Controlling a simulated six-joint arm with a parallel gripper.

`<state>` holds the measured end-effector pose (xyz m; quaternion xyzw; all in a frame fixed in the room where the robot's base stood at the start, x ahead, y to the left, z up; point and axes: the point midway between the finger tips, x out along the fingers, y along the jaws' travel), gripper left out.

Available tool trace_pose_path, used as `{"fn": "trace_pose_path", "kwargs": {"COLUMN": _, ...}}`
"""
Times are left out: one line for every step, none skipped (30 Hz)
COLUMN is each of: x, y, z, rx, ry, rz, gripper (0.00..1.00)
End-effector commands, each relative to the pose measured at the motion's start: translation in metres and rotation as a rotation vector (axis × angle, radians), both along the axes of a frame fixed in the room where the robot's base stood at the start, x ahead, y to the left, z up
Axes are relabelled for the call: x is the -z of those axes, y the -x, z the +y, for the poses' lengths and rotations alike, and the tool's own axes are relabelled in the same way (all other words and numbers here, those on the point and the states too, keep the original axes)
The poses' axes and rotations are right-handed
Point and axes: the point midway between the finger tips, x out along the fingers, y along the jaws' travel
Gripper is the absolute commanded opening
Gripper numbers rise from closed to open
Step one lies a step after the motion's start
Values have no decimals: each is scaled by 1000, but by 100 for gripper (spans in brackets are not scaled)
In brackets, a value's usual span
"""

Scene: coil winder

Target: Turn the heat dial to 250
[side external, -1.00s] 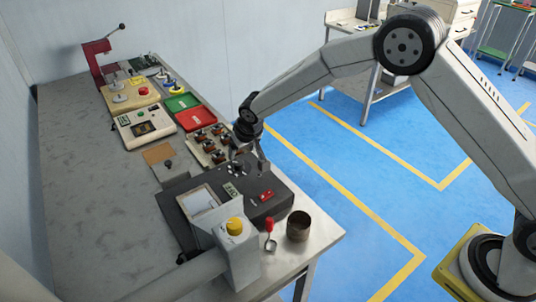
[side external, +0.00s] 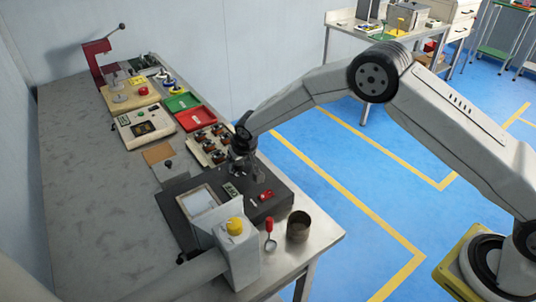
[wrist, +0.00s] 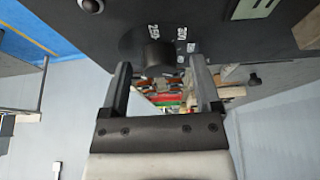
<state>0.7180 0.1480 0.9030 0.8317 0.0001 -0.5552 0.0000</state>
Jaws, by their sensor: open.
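The heat dial (wrist: 158,55) is a dark round knob on the dark panel in the wrist view. White numbers are printed around it, too small and turned to read surely. The knob lies between the lines of my two fingertips (wrist: 160,66), with a visible gap on each side. My gripper is open and empty. In the side external view my gripper (side external: 247,178) points down over the back of the dark machine (side external: 248,207) and hides the dial there.
The machine also carries a pale square plate (side external: 200,201), a small display (side external: 231,190) and a red switch (side external: 266,195). A brown cup (side external: 298,226) and a red-handled tool (side external: 270,234) stand near the bench corner.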

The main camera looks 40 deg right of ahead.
Motion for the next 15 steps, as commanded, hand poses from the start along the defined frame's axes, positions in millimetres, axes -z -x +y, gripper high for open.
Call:
{"fn": "trace_pose_path", "kwargs": {"x": 0, "y": 0, "z": 0, "rx": 0, "ry": 0, "rz": 0, "gripper": 81}}
{"fn": "trace_pose_path", "kwargs": {"x": 0, "y": 0, "z": 0, "rx": 0, "ry": 0, "rz": 0, "gripper": 81}}
{"fn": "trace_pose_path", "kwargs": {"x": 0, "y": 0, "z": 0, "rx": 0, "ry": 0, "rz": 0, "gripper": 78}}
{"fn": "trace_pose_path", "kwargs": {"x": 0, "y": 0, "z": 0, "rx": 0, "ry": 0, "rz": 0, "gripper": 68}}
{"fn": "trace_pose_path", "kwargs": {"x": 0, "y": 0, "z": 0, "rx": 0, "ry": 0, "rz": 0, "gripper": 59}}
{"fn": "trace_pose_path", "kwargs": {"x": 0, "y": 0, "z": 0, "rx": 0, "ry": 0, "rz": 0, "gripper": 46}}
{"fn": "trace_pose_path", "kwargs": {"x": 0, "y": 0, "z": 0, "rx": 0, "ry": 0, "rz": 0, "gripper": 36}}
{"fn": "trace_pose_path", "kwargs": {"x": 0, "y": 0, "z": 0, "rx": 0, "ry": 0, "rz": 0, "gripper": 27}}
{"fn": "trace_pose_path", "kwargs": {"x": 0, "y": 0, "z": 0, "rx": 0, "ry": 0, "rz": 0, "gripper": 14}}
{"fn": "trace_pose_path", "kwargs": {"x": 0, "y": 0, "z": 0, "rx": 0, "ry": 0, "rz": 0, "gripper": 5}}
{"fn": "trace_pose_path", "kwargs": {"x": 0, "y": 0, "z": 0, "rx": 0, "ry": 0, "rz": 0, "gripper": 0}}
{"fn": "trace_pose_path", "kwargs": {"x": 0, "y": 0, "z": 0, "rx": 0, "ry": 0, "rz": 0, "gripper": 0}}
{"fn": "trace_pose_path", "kwargs": {"x": 0, "y": 0, "z": 0, "rx": 0, "ry": 0, "rz": 1, "gripper": 0}}
{"fn": "trace_pose_path", "kwargs": {"x": 0, "y": 0, "z": 0, "rx": 0, "ry": 0, "rz": 1, "gripper": 0}}
{"fn": "trace_pose_path", "kwargs": {"x": 0, "y": 0, "z": 0, "rx": -1, "ry": 0, "rz": 1, "gripper": 0}}
